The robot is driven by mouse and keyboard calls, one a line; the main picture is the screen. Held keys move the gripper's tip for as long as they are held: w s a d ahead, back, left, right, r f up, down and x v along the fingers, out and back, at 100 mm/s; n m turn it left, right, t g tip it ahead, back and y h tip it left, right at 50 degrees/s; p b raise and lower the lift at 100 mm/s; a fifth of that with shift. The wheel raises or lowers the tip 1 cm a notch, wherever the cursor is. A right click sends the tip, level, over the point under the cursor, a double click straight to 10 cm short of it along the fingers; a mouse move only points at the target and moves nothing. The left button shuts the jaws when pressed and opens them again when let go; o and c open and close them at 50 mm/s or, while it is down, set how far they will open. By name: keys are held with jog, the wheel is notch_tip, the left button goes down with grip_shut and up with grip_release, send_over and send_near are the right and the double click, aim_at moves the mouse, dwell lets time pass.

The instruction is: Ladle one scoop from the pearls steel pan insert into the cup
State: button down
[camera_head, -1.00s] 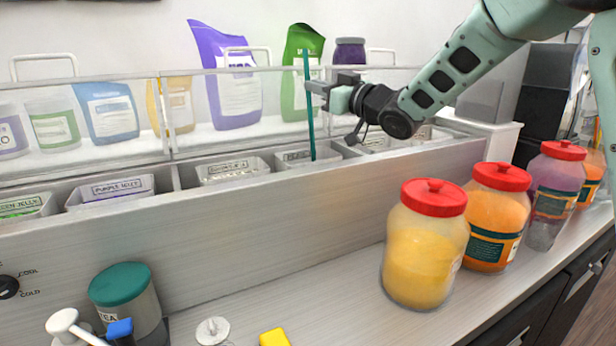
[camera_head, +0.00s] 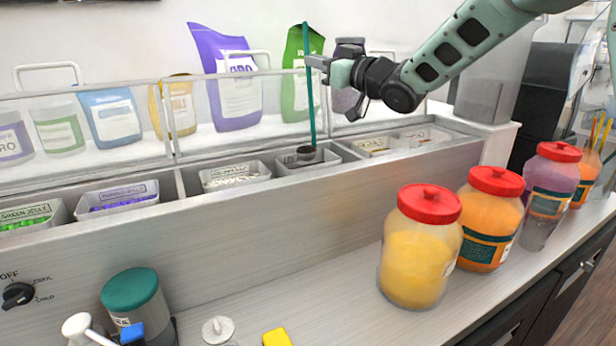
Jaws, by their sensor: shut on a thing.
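My gripper (camera_head: 318,63) is shut on the upper part of a ladle's long teal handle (camera_head: 311,100). The ladle stands upright, its dark bowl (camera_head: 306,153) at the mouth of a steel pan insert (camera_head: 340,152) in the counter's row of inserts. I cannot tell what the bowl holds. This insert's label is partly hidden by the ladle and too small to read, so I cannot confirm that it is the pearls pan. No cup can be made out.
A clear guard (camera_head: 240,110) stands behind the inserts, with bags and tubs beyond it. Inserts of purple jelly (camera_head: 118,199) and green jelly (camera_head: 30,217) are at left. Red-lidded jars (camera_head: 421,250) stand on the lower counter at right.

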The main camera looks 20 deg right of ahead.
jog(key=shift+r+p, duration=1)
jog(key=shift+r, duration=0.75)
